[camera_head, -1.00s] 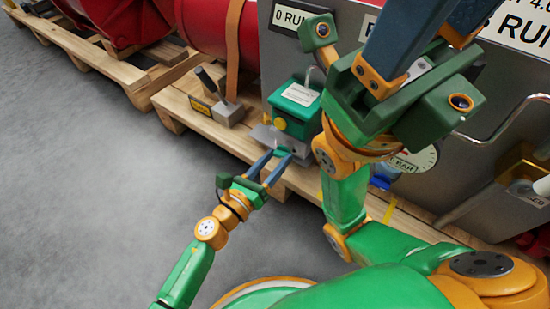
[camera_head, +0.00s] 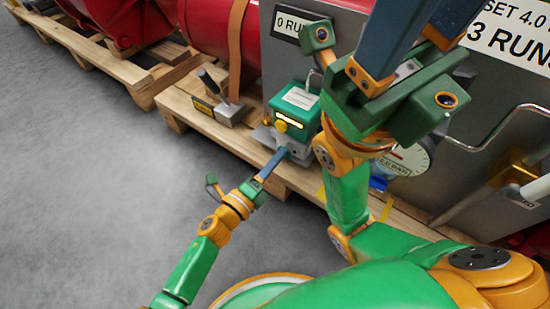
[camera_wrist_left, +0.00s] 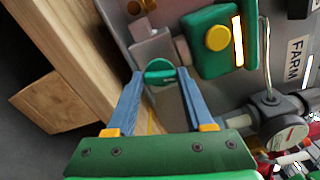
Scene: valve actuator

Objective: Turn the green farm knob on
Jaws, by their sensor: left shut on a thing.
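The green knob (camera_wrist_left: 160,72) sits on a grey block (camera_wrist_left: 152,45) in the left wrist view. My left gripper (camera_wrist_left: 162,80) is shut on it, one blue finger on each side. In the head view the left gripper (camera_head: 282,154) reaches the front of the grey block below the green box (camera_head: 297,105), its fingers seen nearly edge-on. They mostly hide the knob there. My right gripper (camera_head: 412,35) is large in the upper right. Its blue fingers run out of the top edge, so their tips are hidden.
The green box carries a yellow button (camera_wrist_left: 218,38) and a lit yellow strip (camera_wrist_left: 238,42). A FARM label (camera_wrist_left: 295,62) and a grey pipe fitting (camera_wrist_left: 268,105) are to the right. A wooden pallet (camera_head: 215,128) runs underneath. A lever (camera_head: 222,95) stands left. Grey floor (camera_head: 90,170) is clear.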

